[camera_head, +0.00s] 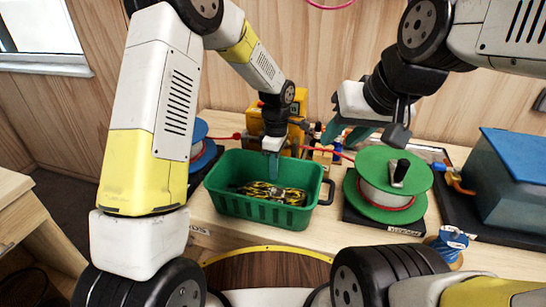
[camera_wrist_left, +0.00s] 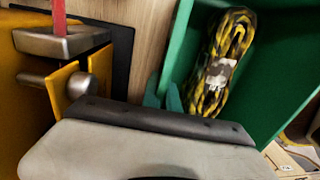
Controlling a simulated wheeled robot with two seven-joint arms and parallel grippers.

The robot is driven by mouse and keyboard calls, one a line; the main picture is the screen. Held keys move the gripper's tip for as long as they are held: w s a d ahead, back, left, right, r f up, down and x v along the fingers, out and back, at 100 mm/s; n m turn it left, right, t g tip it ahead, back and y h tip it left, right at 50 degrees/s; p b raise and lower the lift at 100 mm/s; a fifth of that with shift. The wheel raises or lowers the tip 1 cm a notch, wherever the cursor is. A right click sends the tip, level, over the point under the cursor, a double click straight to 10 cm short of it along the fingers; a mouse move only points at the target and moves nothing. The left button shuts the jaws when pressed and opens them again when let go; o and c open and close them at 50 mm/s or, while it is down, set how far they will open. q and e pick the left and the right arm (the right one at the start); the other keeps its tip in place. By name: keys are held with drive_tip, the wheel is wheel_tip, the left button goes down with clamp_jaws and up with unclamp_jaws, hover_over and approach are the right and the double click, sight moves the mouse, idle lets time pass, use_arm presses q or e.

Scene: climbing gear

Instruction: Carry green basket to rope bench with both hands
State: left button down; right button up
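The green basket (camera_head: 250,208) stands upright on a wooden bench (camera_head: 325,228), with a yellow and black coiled rope (camera_head: 268,193) inside and a dark handle (camera_head: 328,192) on its right end. My left gripper (camera_head: 273,165) points down at the basket's back side; its two teal fingertips show slightly apart beside the basket wall (camera_wrist_left: 262,70) in the left wrist view. Whether they touch the wall is unclear. My right gripper (camera_head: 349,134) is open and empty, above and behind the basket's right end. Which surface is the rope bench is not clear.
A green spool (camera_head: 375,208) stands close to the basket's right. A blue-lidded bin (camera_head: 505,185) is at far right. Yellow equipment (camera_head: 262,118) stands behind the basket, a blue spool (camera_head: 199,150) to its left. Another wooden table (camera_head: 15,190) is at far left.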

use_arm(q)
drive_tip(key=c, duration=2.1)
unclamp_jaws()
drive_tip(key=shift+f, duration=0.15)
drive_tip(key=o, duration=0.5)
drive_tip(key=shift+c, duration=0.2)
